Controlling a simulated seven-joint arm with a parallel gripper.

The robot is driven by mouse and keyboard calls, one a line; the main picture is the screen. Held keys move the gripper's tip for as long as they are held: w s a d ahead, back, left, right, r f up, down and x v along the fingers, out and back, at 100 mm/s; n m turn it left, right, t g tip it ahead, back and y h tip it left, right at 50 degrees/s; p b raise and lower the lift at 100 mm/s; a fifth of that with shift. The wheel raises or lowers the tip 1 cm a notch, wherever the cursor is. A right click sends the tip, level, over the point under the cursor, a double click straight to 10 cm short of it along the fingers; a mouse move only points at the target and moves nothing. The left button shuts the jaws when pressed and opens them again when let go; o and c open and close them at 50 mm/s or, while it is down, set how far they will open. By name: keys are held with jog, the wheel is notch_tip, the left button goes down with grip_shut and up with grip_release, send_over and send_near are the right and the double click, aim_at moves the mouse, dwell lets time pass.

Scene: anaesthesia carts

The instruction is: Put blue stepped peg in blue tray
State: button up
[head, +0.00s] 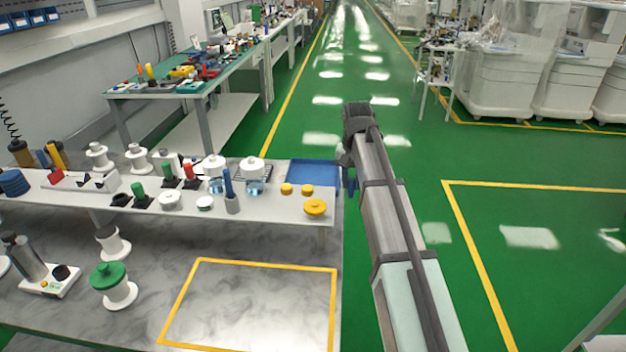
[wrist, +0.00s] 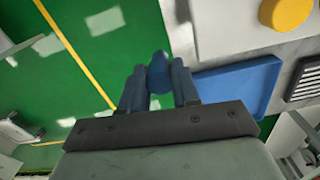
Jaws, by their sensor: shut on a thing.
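My gripper (head: 347,168) is just off the right end of the bench shelf, beside the right edge of the blue tray (head: 313,173), with green floor behind it. In the wrist view the two fingers (wrist: 158,88) are shut on the blue stepped peg (wrist: 160,70). The peg's rounded end shows between the fingers; the rest is hidden. A small blue part of the peg (head: 352,187) shows below the gripper in the head view. The tray lies flat at the shelf's right end and looks empty. In the wrist view it is right of the fingers (wrist: 238,85).
Yellow round pieces (head: 315,207) sit in front of the tray. A yellow-taped rectangle (head: 262,300) on the lower surface is empty. Open floor lies to the right.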

jog(key=w+a+r+m, duration=0.1)
jog(key=w+a+m, duration=0.2)
jog(key=w+a, duration=0.5)
jog(key=w+a+r+m, duration=0.2)
jog(key=w+a, duration=0.3)
jog(key=w, duration=0.6)
jog(key=shift+m, duration=0.3)
jog(key=shift+w+f, duration=0.15)
jog(key=shift+f, duration=5)
jog(key=o, duration=1)
jog(key=shift+f, duration=0.15)
notch_tip(320, 180, up, 12)
jog(key=shift+r, duration=0.2)
